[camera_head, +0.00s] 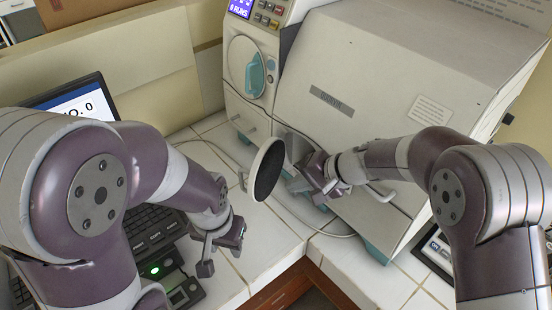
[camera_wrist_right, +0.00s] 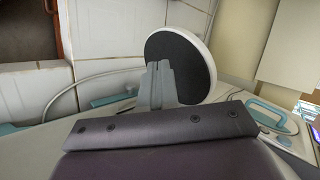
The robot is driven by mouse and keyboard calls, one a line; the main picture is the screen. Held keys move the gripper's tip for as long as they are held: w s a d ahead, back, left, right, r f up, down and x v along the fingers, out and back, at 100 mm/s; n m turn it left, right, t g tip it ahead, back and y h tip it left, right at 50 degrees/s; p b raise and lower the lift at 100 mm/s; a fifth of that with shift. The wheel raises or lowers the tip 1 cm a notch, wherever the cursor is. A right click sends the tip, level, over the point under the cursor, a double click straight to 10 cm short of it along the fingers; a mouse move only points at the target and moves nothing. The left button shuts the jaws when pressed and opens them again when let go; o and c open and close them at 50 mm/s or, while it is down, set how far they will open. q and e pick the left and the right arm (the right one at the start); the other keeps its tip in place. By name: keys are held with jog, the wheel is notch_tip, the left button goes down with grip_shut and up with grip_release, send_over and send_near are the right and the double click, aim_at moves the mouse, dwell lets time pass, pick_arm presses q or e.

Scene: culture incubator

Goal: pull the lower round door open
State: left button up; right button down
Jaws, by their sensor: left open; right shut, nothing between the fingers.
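The lower round door (camera_head: 268,169) stands swung out from the incubator front, with its dark inner face turned toward the right and its white rim and handle on the left. It also shows as a dark disc with a white rim in the right wrist view (camera_wrist_right: 188,62). My right gripper (camera_head: 300,184) is shut and empty, to the right of the door on its inner side. Its closed fingers (camera_wrist_right: 158,80) overlap the disc in the wrist view; whether they touch it I cannot tell. My left gripper (camera_head: 222,250) is open and empty, in front and to the left of the door.
The upper round door (camera_head: 246,66) with a teal handle is shut on the incubator. The large beige cabinet (camera_head: 370,95) stands right of it. A laptop (camera_head: 75,105) and a small black device (camera_head: 180,285) are at left. Cables lie on the white tiled bench (camera_head: 265,235).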

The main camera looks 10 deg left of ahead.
aim_at(257, 190)
jog(key=x, duration=0.3)
jog(key=p+x, duration=0.1)
jog(key=x, duration=0.2)
jog(key=p+x, duration=0.1)
jog(key=x, duration=0.2)
jog(key=shift+w+a+r, duration=0.25)
jog(key=shift+w+a, duration=0.1)
jog(key=shift+a, duration=0.1)
jog(key=shift+s+a+f, duration=0.1)
jog(key=shift+s+a, duration=0.05)
jog(key=shift+a, duration=0.05)
jog(key=shift+s, duration=0.2)
pick_arm(q)
jog(key=r, duration=0.2)
jog(key=shift+s+a+r, duration=0.1)
jog(key=shift+s+r, duration=0.2)
jog(key=shift+r, duration=0.05)
jog(key=shift+w, duration=0.15)
pick_arm(e)
jog(key=shift+w+f, duration=0.1)
jog(key=shift+w, duration=0.05)
